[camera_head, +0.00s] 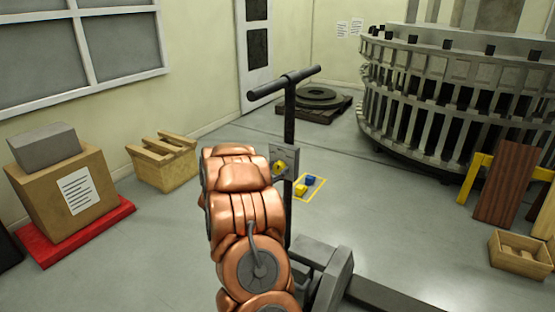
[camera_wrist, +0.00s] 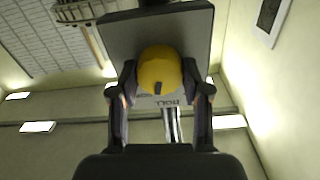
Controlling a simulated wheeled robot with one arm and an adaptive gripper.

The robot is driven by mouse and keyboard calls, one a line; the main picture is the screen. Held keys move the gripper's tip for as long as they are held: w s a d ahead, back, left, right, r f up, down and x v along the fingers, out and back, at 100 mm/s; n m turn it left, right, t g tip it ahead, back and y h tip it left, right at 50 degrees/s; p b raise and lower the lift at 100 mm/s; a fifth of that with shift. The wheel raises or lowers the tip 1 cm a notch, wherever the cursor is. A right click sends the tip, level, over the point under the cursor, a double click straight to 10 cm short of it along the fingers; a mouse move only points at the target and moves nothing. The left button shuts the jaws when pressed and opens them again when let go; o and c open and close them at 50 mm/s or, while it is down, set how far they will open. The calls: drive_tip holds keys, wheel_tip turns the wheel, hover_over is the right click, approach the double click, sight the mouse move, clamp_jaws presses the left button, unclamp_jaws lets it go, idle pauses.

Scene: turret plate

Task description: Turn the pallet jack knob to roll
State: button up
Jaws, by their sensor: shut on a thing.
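The pallet jack's T-handle (camera_head: 289,110) stands upright in the head view, with a grey plate (camera_head: 291,158) on its post. A yellow round knob (camera_head: 279,168) is on that plate. In the wrist view the knob (camera_wrist: 160,66) sits between the two fingers of my gripper (camera_wrist: 159,72), which is shut on it. A short dark mark on the knob points down in the picture. An upside-down word that looks like ROLL (camera_wrist: 167,102) is on the plate (camera_wrist: 120,38) just below, slightly right. In the head view my copper arm hides my gripper.
A cardboard box (camera_head: 75,200) on a red pallet (camera_head: 95,232) and a wooden crate (camera_head: 165,170) stand left. A big ring structure (camera_head: 450,100) stands back right. Yellow and blue blocks (camera_head: 301,189) lie behind the post. The floor right of them is clear.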

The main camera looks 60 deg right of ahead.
drive_tip(key=shift+n+p, duration=1.3)
drive_tip(key=shift+p, duration=0.25)
drive_tip(key=o, duration=1.1)
drive_tip(key=shift+o, duration=0.2)
drive_tip(key=a, duration=1.2)
drive_tip(key=shift+s, duration=0.15)
